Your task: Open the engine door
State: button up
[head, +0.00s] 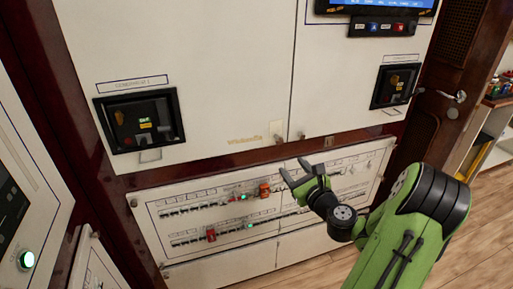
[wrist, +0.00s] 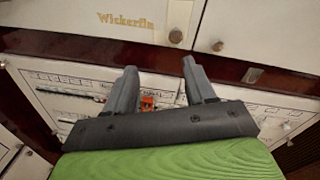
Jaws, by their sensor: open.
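My gripper (head: 295,168) is open and empty in front of the breaker panel, well left of and below the handle. In the wrist view my gripper's two fingers (wrist: 159,67) are apart, with nothing held between them. The door is out of the wrist view.
White cabinet doors (head: 220,70) with two generator units fill the back. The breaker panel (head: 180,205) below has rows of switches, red pieces and green lights. A shelf (head: 500,120) is visible past the door. Wooden floor (head: 490,220) is clear at right.

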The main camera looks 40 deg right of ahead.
aim_at(280, 141)
jog(key=shift+m+h, duration=0.7)
jog(key=shift+m, duration=0.2)
jog(key=x, duration=0.5)
jog(key=d+p+x, duration=0.1)
jog(key=x, duration=0.4)
jog(key=d+x, duration=0.1)
jog(key=x, duration=0.4)
grip_shut()
